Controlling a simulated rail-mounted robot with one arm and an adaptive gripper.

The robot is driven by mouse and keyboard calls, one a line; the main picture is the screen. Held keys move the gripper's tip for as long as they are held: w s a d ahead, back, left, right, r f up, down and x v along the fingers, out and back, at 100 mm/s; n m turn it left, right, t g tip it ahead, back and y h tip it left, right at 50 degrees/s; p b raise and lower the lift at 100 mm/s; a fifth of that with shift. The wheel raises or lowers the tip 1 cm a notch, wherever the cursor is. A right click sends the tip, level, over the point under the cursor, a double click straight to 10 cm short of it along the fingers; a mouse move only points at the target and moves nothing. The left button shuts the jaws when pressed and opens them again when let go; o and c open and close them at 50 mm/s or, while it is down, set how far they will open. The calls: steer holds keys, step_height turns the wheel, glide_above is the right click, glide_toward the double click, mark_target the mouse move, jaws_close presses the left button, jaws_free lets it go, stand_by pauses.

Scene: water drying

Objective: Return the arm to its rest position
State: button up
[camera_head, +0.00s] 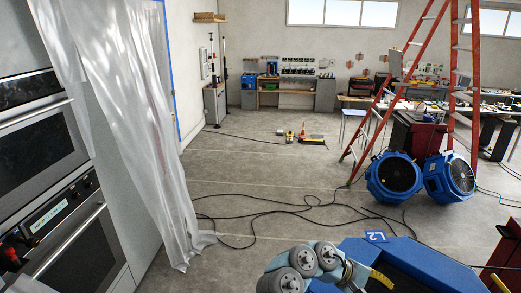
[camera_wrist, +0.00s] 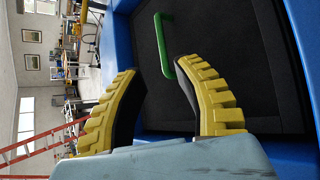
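My arm reaches in at the bottom of the head view, with grey round joints and a pale blue-grey casing. My gripper (camera_wrist: 156,66) shows in the wrist view as two yellow ridged fingers with dark inner pads. The fingers are apart, with nothing held between them. A dark panel in a blue housing (camera_wrist: 298,40) lies beyond the fingers. A green handle (camera_wrist: 160,40) on the panel is just past the fingertips, and its lower end appears near the right fingertip; I cannot tell whether they touch. In the head view, the blue housing (camera_head: 352,247) is at the bottom, partly hidden by my arm.
Two blue fans (camera_head: 394,177) stand near a red ladder (camera_head: 402,90) at right. Black cables (camera_head: 300,207) cross the floor. A plastic sheet (camera_head: 150,130) hangs beside wall ovens (camera_head: 55,180) at left. The middle floor (camera_head: 240,170) is mostly open.

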steer(key=p+x, duration=0.2)
steer(key=x, duration=0.7)
steer(key=shift+s+d+f, duration=0.1)
steer(key=shift+d+f, duration=0.05)
steer(key=shift+d, duration=0.15)
step_height(320, 180, up, 10)
steer(key=b, duration=0.2)
steer(key=w+a+r+n+t+y+p, duration=0.1)
steer(key=w+a+r+n+t+p, duration=0.3)
steer(key=w+a+r+n+t, duration=0.65)
steer(key=w+a+r+n+t+y+p, duration=0.1)
steer(key=a+r+n+y, duration=0.2)
steer(key=a+r, duration=0.6)
steer(key=w+a+r+n+t+y+p, duration=0.2)
steer(key=a+r+n+y, duration=0.2)
steer(key=a+r, duration=0.5)
steer(key=shift+w+a+r+y, duration=0.3)
steer(key=shift+a+r, duration=0.1)
steer(key=shift+a, duration=2.6)
